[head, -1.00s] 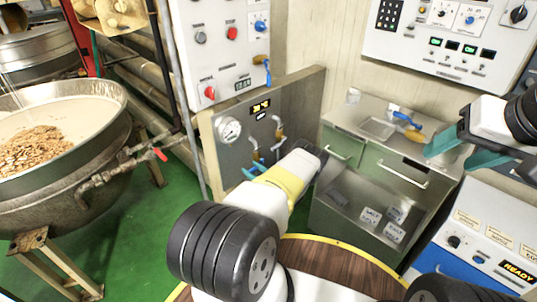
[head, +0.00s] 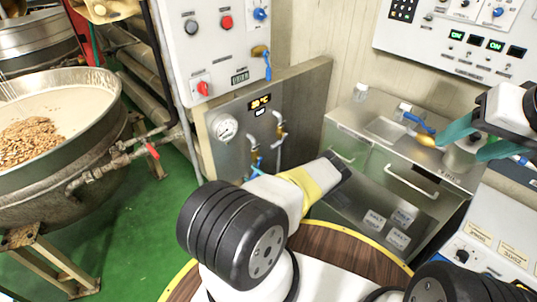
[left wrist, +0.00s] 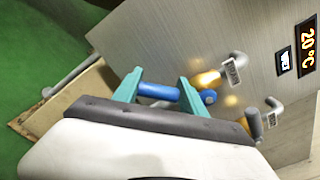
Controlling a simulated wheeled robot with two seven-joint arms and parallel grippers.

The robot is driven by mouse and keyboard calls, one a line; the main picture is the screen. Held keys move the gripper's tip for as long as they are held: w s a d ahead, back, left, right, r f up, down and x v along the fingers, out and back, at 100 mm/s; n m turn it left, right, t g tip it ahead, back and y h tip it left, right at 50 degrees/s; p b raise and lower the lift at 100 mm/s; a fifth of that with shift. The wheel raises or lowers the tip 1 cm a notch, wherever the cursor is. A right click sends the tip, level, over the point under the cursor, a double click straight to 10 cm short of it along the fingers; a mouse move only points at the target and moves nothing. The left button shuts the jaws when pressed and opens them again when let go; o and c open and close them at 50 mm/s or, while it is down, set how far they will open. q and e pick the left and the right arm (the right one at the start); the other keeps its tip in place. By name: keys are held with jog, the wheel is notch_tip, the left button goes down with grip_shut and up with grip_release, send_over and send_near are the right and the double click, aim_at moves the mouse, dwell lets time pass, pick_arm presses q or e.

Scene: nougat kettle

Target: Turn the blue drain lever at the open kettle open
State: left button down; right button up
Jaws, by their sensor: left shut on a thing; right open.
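The blue lever (left wrist: 158,92) sits on a brass valve (left wrist: 206,79) at the steel panel (head: 295,105). In the left wrist view my left gripper (left wrist: 159,80) has its teal fingers shut on this lever, one at each end of the visible blue part. In the head view my left arm covers most of that gripper, and only bits of blue show near the valves (head: 254,160). The open kettle (head: 90,125) with pale liquid and brown bits stands at the left. My right gripper (head: 478,140) is open, at the right above the steel cabinet.
A second valve (left wrist: 253,124) is close beside the held one. A pipe with a red lever (head: 153,151) leaves the kettle. A control box (head: 205,50) hangs above the panel. The steel cabinet (head: 360,200) stands to the right. Green floor (head: 140,235) is open between kettle and panel.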

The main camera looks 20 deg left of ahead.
pick_arm(q)
jog(key=w+d+f+n, duration=0.2)
jog(key=w+n, duration=0.3)
jog(key=n, duration=0.4)
jog(key=shift+f, duration=0.55)
jog(key=shift+d, duration=0.1)
jog(key=c, duration=0.6)
grip_release()
jog(key=shift+c, duration=0.2)
jog(key=v, duration=0.7)
jog(key=shift+d, duration=0.4)
